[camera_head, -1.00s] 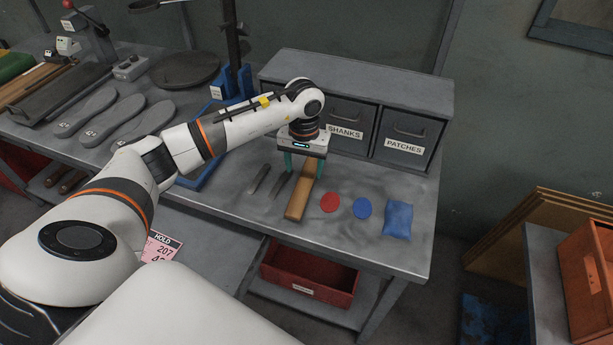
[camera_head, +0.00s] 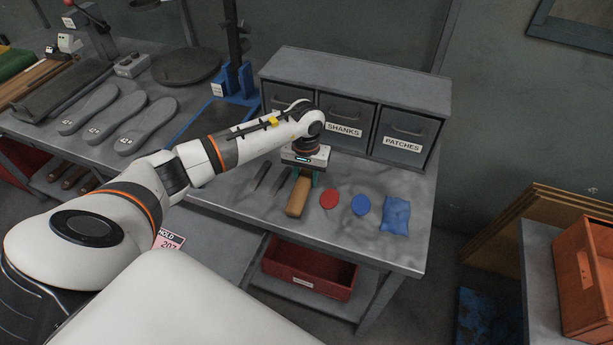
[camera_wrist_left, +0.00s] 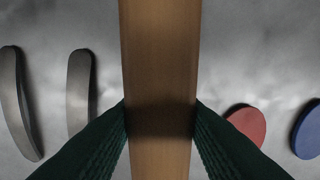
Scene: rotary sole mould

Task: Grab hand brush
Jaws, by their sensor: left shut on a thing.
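The hand brush (camera_head: 298,197) is a long brown wooden block lying on the grey bench between two dark strips and a red disc. In the left wrist view the brush (camera_wrist_left: 158,60) runs upright through the middle. My left gripper (camera_head: 302,172) is lowered over its far part. The green fingers (camera_wrist_left: 160,120) press on both sides of the wood, so the gripper is shut on the brush. The brush's underside is hidden, and I cannot tell whether it is clear of the bench. My right gripper does not show.
Two dark curved strips (camera_head: 281,181) lie left of the brush. A red disc (camera_head: 329,199), a blue disc (camera_head: 361,205) and a blue pouch (camera_head: 396,215) lie to its right. A grey drawer cabinet (camera_head: 357,78) stands behind. A red bin (camera_head: 308,272) sits below the bench.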

